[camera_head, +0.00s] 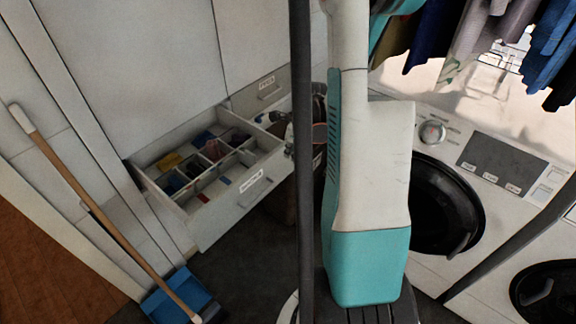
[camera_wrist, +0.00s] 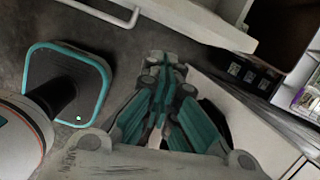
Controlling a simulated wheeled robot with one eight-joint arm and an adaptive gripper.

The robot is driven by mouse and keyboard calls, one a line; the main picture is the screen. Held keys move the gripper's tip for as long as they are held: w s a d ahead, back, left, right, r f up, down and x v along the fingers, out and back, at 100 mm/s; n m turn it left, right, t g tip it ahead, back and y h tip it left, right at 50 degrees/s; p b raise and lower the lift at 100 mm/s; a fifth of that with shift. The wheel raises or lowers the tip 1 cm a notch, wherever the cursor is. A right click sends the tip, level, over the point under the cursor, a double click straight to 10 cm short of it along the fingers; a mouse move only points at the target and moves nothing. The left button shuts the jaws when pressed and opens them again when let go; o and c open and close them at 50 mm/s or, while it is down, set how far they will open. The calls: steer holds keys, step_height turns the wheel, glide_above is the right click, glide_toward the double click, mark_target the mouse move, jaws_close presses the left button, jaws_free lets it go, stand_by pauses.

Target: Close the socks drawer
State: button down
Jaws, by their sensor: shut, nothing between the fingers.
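A white drawer (camera_head: 232,210) stands pulled out at the left in the head view. Its inside is split by dividers into several compartments with small folded coloured items. A label (camera_head: 251,182) is on its front panel, too small to read surely. In the wrist view my gripper (camera_wrist: 165,72) is shut and empty, its teal and grey fingers together. A white panel with a bar handle (camera_wrist: 112,14) shows beyond the fingertips, apart from them. I cannot tell surely whether it is this drawer's front. In the head view my arm and a dark pole hide most of my gripper.
A shut drawer (camera_head: 268,88) with a label and handle is behind the open one. A broom (camera_head: 105,225) leans at the left, by a blue dustpan (camera_head: 180,299). A washing machine (camera_head: 440,150) stands at the right, with clothes (camera_head: 445,32) hanging above. Dark floor lies before the drawer.

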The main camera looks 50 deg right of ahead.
step_height(320, 180, down, 2)
steer(key=s+d+m, duration=0.2)
steer(key=s, duration=0.1)
steer(key=b, duration=0.6)
glide_above(287, 169)
steer(key=s+a, duration=0.4)
steer(key=shift+s+x, duration=0.3)
steer(key=shift+x, duration=1.3)
steer(key=shift+s+x, duration=0.25)
steer(key=shift+x, duration=1.35)
steer(key=shift+s+x, duration=0.3)
steer(key=shift+x, duration=1.35)
steer(key=shift+w+d+f, duration=0.1)
steer(key=shift+d+f, duration=0.05)
